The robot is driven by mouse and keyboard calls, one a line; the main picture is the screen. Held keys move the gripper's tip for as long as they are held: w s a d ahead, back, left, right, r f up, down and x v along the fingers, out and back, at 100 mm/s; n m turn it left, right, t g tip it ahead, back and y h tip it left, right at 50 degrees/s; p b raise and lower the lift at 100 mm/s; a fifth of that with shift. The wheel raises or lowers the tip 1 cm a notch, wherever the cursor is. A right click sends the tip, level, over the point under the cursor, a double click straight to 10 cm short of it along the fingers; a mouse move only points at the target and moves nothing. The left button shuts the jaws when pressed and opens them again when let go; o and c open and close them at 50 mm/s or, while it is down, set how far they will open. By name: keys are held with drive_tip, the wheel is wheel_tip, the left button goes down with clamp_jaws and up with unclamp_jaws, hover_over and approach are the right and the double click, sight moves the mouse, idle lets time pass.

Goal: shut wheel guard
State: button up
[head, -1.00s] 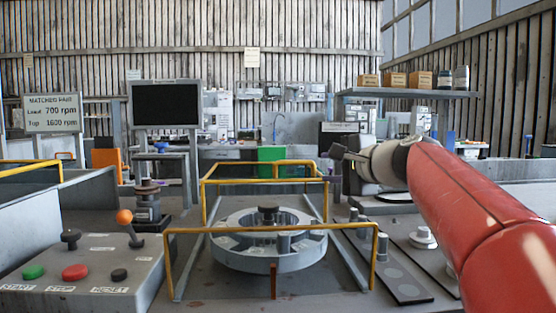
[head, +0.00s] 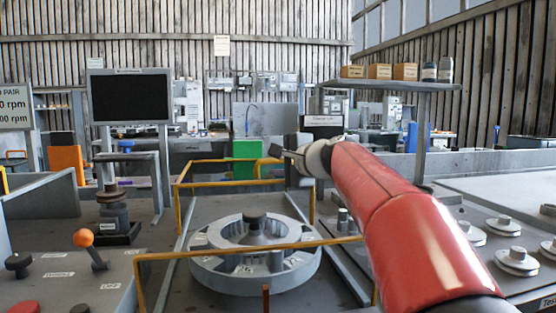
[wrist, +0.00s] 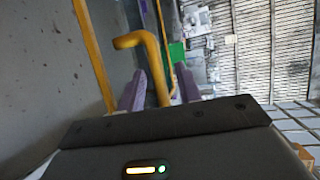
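The yellow tubular guard frame (head: 178,208) stands around the grey balancing wheel (head: 222,272) in the head view. Its front rail crosses in front of the wheel, and its back rails stand behind it. I cannot tell which rails swing. My gripper (head: 275,156) is at the back right of the frame, near the upper back rail. In the wrist view, the purple fingers of my gripper (wrist: 158,82) are apart, with a bent yellow bar (wrist: 152,62) between them. A gap shows beside the bar, so contact is not visible. My red arm hides the frame's right side.
A control panel with an orange-knobbed lever (head: 84,238) stands at the front left. A dark monitor (head: 130,98) is behind it. Several round weights (head: 503,226) sit on the right bench. A grey shelf post (head: 424,140) rises behind my arm.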

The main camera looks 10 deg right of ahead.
clamp_jaws()
idle(0.3)
drive_tip(key=s+b, duration=0.5)
drive_tip(key=s, duration=1.3)
drive_tip(key=shift+s+f, duration=0.1)
drive_tip(key=shift+s, duration=0.25)
unclamp_jaws()
